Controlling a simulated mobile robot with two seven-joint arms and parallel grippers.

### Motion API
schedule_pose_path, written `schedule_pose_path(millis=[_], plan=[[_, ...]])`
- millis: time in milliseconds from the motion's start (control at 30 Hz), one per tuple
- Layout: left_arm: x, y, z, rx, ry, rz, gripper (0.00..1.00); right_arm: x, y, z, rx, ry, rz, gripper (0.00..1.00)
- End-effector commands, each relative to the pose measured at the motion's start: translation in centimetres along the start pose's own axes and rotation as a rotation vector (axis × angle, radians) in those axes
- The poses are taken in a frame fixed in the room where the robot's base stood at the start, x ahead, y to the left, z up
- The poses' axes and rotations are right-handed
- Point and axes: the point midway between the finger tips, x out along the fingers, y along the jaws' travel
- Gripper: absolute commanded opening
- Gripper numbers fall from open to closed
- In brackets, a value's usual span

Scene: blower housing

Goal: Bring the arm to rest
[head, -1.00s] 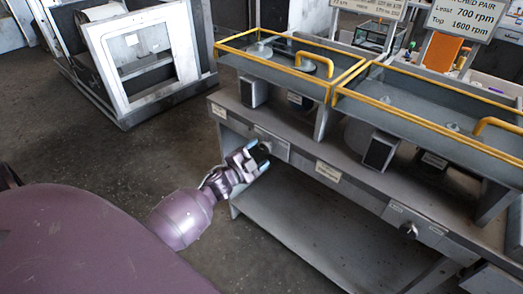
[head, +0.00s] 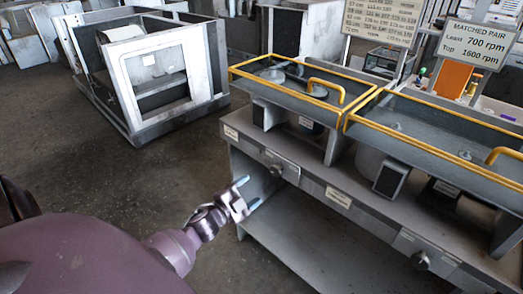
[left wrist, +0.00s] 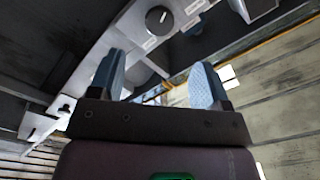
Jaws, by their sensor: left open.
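My left arm comes in from the lower left of the head view. Its purple forearm ends in a grey gripper (head: 248,193) with light blue finger pads. The jaws are apart with nothing between them. The gripper is in front of the bench's left end, below and left of a dark round knob (head: 275,170) on the front rail, and looks clear of it. In the left wrist view the two blue fingers (left wrist: 158,78) stand apart and empty, with a round knob (left wrist: 159,20) on a pale panel beyond them. My right gripper is not in view.
The grey bench (head: 330,187) has an open lower shelf (head: 300,240) and yellow-railed trays (head: 300,88) on top. A second knob (head: 421,260) is farther right. A white-framed cabinet (head: 150,75) stands at the back left. The floor (head: 110,165) between is clear.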

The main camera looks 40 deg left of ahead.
Motion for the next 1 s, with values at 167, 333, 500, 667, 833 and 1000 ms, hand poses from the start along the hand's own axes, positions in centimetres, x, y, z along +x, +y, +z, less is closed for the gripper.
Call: schedule_pose_path(millis=[167,333,500,667,833,1000], plan=[[0.0,0.0,0.0,0.0,0.0,0.0,0.71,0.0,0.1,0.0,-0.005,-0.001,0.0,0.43],[0.0,0.0,0.5,-0.004,-0.03,-0.003,0.71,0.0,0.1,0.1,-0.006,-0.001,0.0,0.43],[0.2,-0.4,0.2,-0.124,-0.124,-0.027,0.71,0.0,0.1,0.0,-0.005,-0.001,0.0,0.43],[-2.6,3.4,-0.9,-0.353,-0.259,0.023,0.71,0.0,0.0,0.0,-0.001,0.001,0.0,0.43],[-8.7,9.5,-3.0,-0.619,-0.419,0.137,0.71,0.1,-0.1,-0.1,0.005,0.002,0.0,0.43],[-14.2,13.8,-5.1,-0.787,-0.516,0.209,0.71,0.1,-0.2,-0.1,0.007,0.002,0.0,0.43]])
